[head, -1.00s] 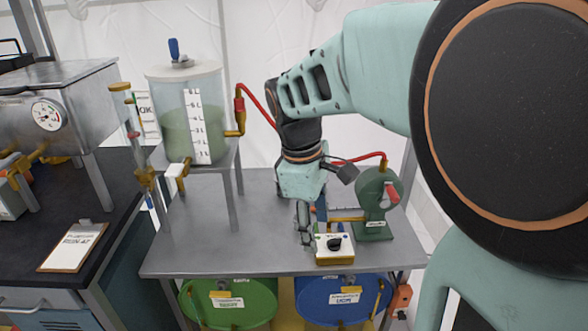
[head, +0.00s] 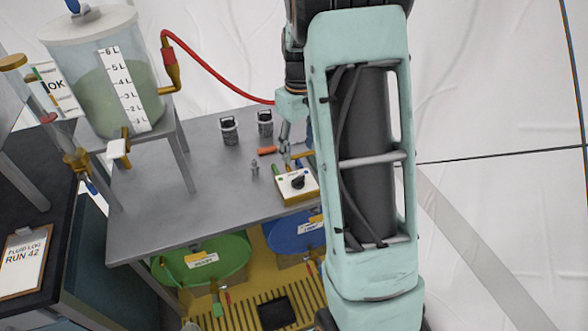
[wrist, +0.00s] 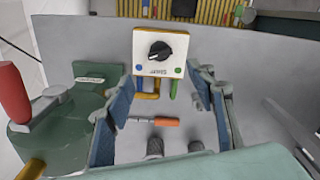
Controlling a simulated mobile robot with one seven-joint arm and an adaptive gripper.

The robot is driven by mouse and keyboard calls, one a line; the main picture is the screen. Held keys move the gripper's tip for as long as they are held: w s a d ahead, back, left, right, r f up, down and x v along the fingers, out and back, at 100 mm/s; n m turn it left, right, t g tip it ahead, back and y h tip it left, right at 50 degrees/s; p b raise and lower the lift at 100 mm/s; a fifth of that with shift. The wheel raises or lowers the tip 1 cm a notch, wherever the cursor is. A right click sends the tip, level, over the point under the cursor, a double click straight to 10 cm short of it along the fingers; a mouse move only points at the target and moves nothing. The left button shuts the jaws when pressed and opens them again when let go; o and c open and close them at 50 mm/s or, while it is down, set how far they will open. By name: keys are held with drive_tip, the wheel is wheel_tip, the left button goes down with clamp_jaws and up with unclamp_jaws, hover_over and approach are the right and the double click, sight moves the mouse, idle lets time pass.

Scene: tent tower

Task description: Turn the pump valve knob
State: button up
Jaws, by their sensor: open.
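The black valve knob (head: 298,183) sits on top of a small white and yellow box (head: 286,198) near the front edge of the grey metal table. In the wrist view the knob (wrist: 159,51) is on the box's white face (wrist: 178,42), with a green and a blue button below it. My gripper (head: 288,143) is behind the box in the head view. In the wrist view my gripper (wrist: 163,88) is open, its blue-padded fingers wide apart, with the box beyond the tips. Nothing is between the pads; the fingers do not touch the knob.
The green pump body with a red handle (wrist: 12,92) is close beside the left finger. An orange-handled tool (wrist: 155,121) lies on the table (head: 150,205).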

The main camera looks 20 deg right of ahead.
sight(298, 178)
wheel_tip(298, 178, down, 10)
drive_tip(key=shift+s+f, duration=0.1)
drive_tip(key=shift+f, duration=0.1)
idle(0.3)
drive_tip(key=c, duration=1.2)
drive_tip(key=shift+o, duration=0.2)
